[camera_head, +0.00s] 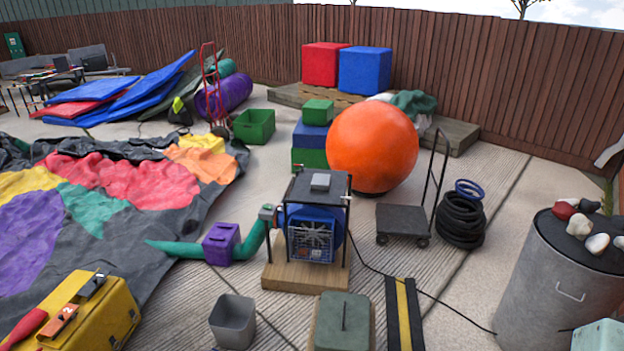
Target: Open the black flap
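A blue blower (312,236) with a wire grille stands inside a black frame on a wooden base, at the middle of the head view. A flat black panel (332,199) lies level across the top of the frame. It is the likeliest black flap, but I cannot be sure. A small grey block (320,181) rests on top of it. A green tube (254,240) with a purple box (221,243) runs to the blower's left side. My gripper does not show in this view.
A grey bin (234,321), a green box (343,322) and a black-and-yellow strip (404,314) lie in front of the blower. A black cable (430,295) crosses the floor to the right. A trolley (403,221) and large metal drum (560,285) stand right. A yellow toolbox (95,315) sits front left.

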